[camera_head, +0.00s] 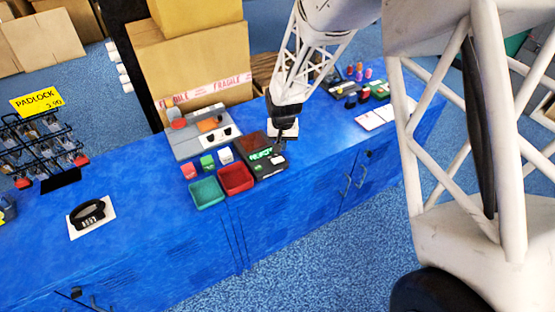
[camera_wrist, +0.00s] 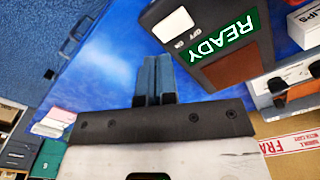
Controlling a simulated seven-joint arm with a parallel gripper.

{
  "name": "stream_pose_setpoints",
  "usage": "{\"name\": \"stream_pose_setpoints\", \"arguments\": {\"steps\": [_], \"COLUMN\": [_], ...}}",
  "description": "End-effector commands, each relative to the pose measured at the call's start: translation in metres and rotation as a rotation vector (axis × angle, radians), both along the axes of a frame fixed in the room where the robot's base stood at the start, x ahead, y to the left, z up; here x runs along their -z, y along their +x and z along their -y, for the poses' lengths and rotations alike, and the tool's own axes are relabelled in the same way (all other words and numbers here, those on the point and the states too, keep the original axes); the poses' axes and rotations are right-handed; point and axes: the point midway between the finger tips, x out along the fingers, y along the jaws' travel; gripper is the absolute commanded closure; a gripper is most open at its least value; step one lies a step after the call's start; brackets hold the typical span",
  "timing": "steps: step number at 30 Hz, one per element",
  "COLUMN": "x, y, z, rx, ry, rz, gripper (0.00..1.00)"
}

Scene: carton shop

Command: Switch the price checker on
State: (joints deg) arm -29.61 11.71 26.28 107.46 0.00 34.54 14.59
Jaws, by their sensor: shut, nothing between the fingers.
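The price checker (camera_head: 251,147) is a dark box on the blue counter, with a reddish-brown panel and a lit green display in the head view. In the wrist view, the price checker's green display (camera_wrist: 222,48) reads READY in upside-down letters. A white switch (camera_wrist: 173,25) sits beside OFF and ON labels; which way it is set I cannot tell. My gripper (camera_head: 281,146) is at the right side of the price checker. In the wrist view my gripper (camera_wrist: 154,62) has its fingers together, empty, beside the box; contact is unclear.
Cardboard boxes (camera_head: 190,60) stand at the back. The counter (camera_head: 150,220) is clear at the left front around a black padlock-like item (camera_head: 88,214).

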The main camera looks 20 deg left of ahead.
Motion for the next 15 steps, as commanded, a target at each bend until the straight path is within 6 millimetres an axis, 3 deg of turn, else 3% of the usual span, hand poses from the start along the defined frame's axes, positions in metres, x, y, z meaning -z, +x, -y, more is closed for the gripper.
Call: {"name": "stream_pose_setpoints", "arguments": {"steps": [15], "x": [-0.024], "y": [0.000], "z": [0.000], "rx": [0.000], "ry": [0.000], "rz": [0.000], "gripper": [1.00]}}
